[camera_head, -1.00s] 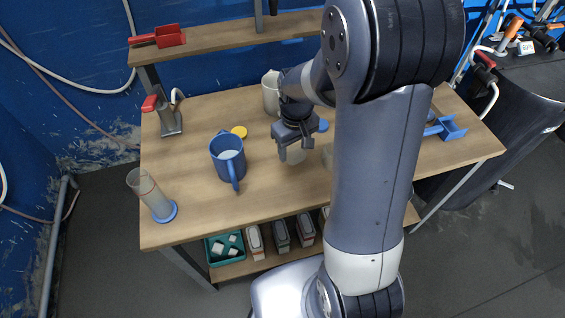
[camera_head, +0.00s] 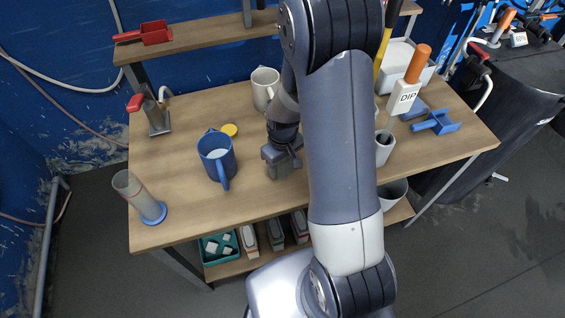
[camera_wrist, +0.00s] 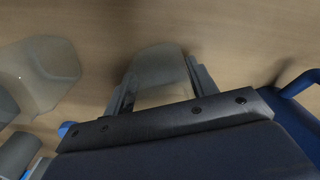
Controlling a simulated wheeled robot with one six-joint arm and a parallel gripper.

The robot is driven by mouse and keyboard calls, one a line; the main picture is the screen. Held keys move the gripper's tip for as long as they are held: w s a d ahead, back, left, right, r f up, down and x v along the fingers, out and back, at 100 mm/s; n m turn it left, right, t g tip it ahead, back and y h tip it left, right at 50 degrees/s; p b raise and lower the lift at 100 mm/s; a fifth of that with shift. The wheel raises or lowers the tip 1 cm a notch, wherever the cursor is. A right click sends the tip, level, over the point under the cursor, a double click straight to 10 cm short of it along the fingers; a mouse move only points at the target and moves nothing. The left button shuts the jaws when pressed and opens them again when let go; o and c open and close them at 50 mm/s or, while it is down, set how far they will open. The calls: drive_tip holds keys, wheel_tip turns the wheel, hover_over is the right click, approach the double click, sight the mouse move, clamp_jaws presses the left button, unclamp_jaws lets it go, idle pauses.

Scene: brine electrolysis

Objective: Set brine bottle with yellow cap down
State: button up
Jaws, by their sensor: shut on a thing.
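My gripper (camera_head: 284,170) is low over the middle of the wooden table, right of the blue jug. In the wrist view, its two fingers (camera_wrist: 163,90) are shut on a clear, see-through bottle (camera_wrist: 160,64) between them. In the head view, the gripper and arm largely hide this bottle. I cannot tell whether its base touches the tabletop. A round yellow cap (camera_head: 229,129) lies on the table behind the blue jug, apart from the gripper.
The blue jug (camera_head: 217,157) stands left of my gripper; its handle (camera_wrist: 300,82) shows in the wrist view. A cylinder with a blue base (camera_head: 153,212) is at front left. A beige mug (camera_head: 265,88) stands behind. Another clear vessel (camera_wrist: 42,72) is close on the wrist view's left.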

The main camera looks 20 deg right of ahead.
drive_tip(key=shift+f, duration=0.2)
drive_tip(key=o, duration=1.1)
drive_tip(key=shift+r, duration=0.1)
wheel_tip(320, 180, up, 12)
drive_tip(key=shift+r, duration=0.1)
